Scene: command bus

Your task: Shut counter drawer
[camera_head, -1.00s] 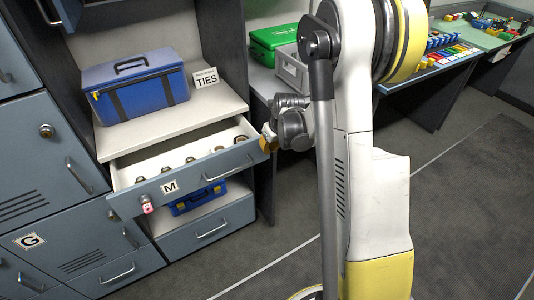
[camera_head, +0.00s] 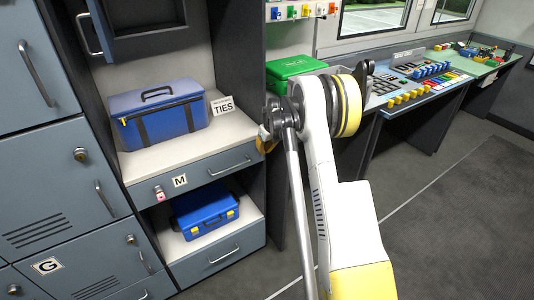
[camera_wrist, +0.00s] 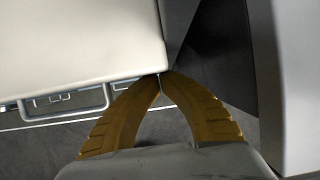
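The counter drawer (camera_head: 205,170), a grey-blue front with an M label and a bar handle, sits under the white countertop (camera_head: 150,165). Its front looks flush with the counter, and no inside of it shows. My gripper (camera_head: 264,140) is at the right end of the counter, partly hidden by my arm in the head view. In the wrist view its yellow-brown fingers (camera_wrist: 163,75) meet at the tips, with nothing between them. The tips are at the corner of a pale surface (camera_wrist: 80,40), near a bar handle (camera_wrist: 65,105); contact cannot be told.
A blue case (camera_head: 158,112) and a TIES sign (camera_head: 222,105) stand on the countertop. A smaller blue box (camera_head: 205,215) is on the open shelf below. Lockers (camera_head: 60,180) stand at left, a control desk (camera_head: 430,85) at right. Floor at right is clear.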

